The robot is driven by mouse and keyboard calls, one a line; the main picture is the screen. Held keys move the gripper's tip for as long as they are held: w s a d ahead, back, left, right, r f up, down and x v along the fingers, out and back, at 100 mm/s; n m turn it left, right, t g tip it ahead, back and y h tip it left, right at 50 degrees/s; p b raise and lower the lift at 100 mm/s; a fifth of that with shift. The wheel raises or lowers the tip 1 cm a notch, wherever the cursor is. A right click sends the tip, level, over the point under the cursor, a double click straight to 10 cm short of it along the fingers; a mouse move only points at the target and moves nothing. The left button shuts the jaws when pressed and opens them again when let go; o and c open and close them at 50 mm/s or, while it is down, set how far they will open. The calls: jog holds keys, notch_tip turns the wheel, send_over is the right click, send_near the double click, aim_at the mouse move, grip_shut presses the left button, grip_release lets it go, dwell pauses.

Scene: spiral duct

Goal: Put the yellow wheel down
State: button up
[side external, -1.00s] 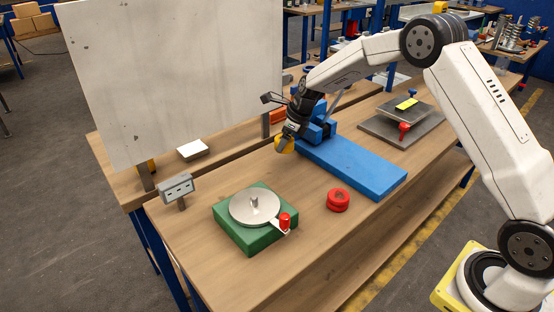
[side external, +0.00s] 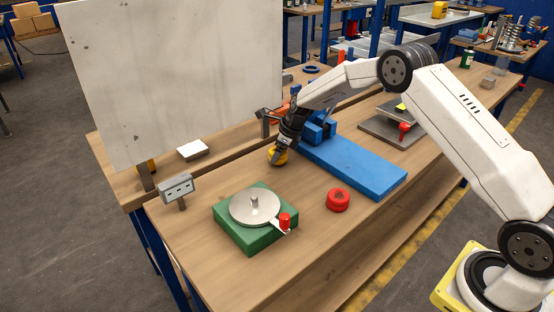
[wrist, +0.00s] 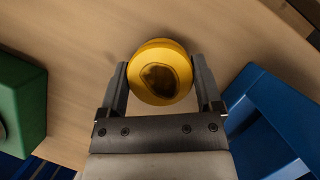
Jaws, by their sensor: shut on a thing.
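The yellow wheel (side external: 278,156) is at the tip of my gripper (side external: 281,149) in the side view, low over the wooden bench, left of the blue plate. In the wrist view the yellow wheel (wrist: 160,72) sits between the two fingers of my gripper (wrist: 160,82), which are shut on its sides. Its round face has a dark recess. I cannot tell whether its underside touches the bench.
The blue plate and block (side external: 350,163) stand close on the right. A green base with a grey disc (side external: 240,232) and red knob is nearer the camera. A red wheel (side external: 338,200) lies on the bench (side external: 300,240). A grey panel (side external: 175,80) stands behind.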

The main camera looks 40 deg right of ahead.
jog(key=shift+f, duration=0.3)
jog(key=shift+f, duration=0.15)
jog(key=o, duration=1.3)
jog(key=v, duration=1.2)
